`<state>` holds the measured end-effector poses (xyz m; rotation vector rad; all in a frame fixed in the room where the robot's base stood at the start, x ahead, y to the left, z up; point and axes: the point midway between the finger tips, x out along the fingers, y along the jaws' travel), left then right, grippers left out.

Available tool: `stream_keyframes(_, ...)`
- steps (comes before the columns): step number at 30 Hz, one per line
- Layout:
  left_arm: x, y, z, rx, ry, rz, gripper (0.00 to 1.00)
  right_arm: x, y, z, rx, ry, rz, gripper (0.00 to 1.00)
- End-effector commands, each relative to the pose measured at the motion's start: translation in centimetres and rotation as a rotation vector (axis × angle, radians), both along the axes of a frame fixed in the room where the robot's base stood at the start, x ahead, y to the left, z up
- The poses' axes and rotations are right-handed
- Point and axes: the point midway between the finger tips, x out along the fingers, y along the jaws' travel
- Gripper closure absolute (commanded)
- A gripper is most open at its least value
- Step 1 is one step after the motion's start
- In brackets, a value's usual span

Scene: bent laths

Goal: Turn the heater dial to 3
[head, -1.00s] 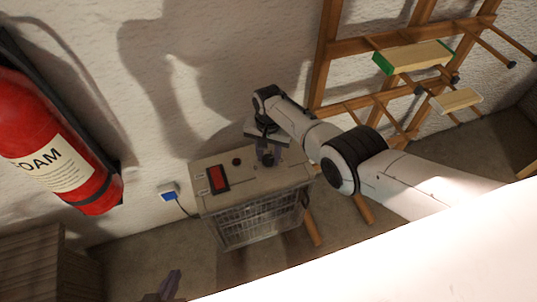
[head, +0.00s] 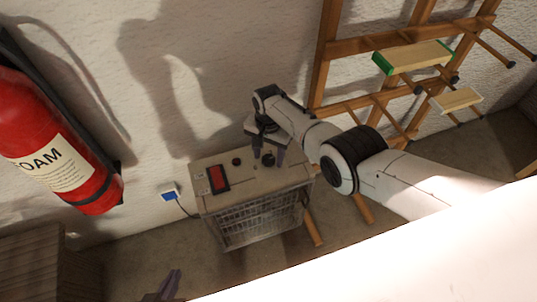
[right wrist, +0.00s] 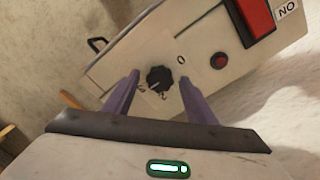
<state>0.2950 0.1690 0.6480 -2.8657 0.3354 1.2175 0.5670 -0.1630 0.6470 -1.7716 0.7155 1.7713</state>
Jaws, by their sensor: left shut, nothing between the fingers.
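The heater (head: 235,187) stands on the floor against the wall, its top panel facing up. Its black dial (head: 268,159) is on the right part of the panel; it also shows in the right wrist view (right wrist: 158,78), with a 0 and other small marks around it. The dial's exact setting cannot be read. My right gripper (head: 268,160) is over the dial. In the right wrist view its purple fingers (right wrist: 158,90) are spread to either side of the dial, with gaps, holding nothing. My left gripper (head: 170,284) is shut and empty at the bottom edge, away from the heater.
A red switch (head: 219,179) and a small round knob (head: 237,161) are on the heater's panel. A cable runs to a wall plug (head: 169,192). A red fire extinguisher (head: 55,150) hangs at left. A wooden rack (head: 345,48) with laths is at right.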

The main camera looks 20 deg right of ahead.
Motion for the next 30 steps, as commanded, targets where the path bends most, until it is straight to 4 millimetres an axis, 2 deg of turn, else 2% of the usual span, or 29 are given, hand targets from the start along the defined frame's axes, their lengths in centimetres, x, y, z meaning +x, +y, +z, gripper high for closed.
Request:
stream_keyframes(7, 0.0, 0.0, 0.0, 0.0, 0.001, 0.0, 1.0, 0.0, 0.0, 0.0, 0.0, 0.0, 0.001, 0.49)
stream_keyframes(10, 0.0, 0.0, 0.6, 0.0, 0.001, 0.0, 1.0, 0.0, 0.0, 0.7, 0.0, 0.0, 0.001, 0.49)
stream_keyframes(14, -0.1, 0.0, 2.3, 0.001, 0.003, 0.0, 1.0, 0.0, 0.0, 2.8, 0.0, -0.001, 0.001, 0.49)
stream_keyframes(18, -0.1, 0.0, 4.3, 0.001, 0.003, 0.0, 1.0, 0.0, 0.0, 6.1, 0.0, -0.003, 0.0, 0.49)
stream_keyframes(20, 0.1, 0.0, 3.8, -0.001, -0.003, 0.0, 1.0, 0.0, 0.0, 6.0, 0.0, -0.003, 0.001, 0.49)
stream_keyframes(30, -0.1, 0.0, 3.6, 0.0, 0.002, 0.0, 1.0, 0.0, 0.0, 9.8, 0.0, -0.001, 0.0, 0.49)
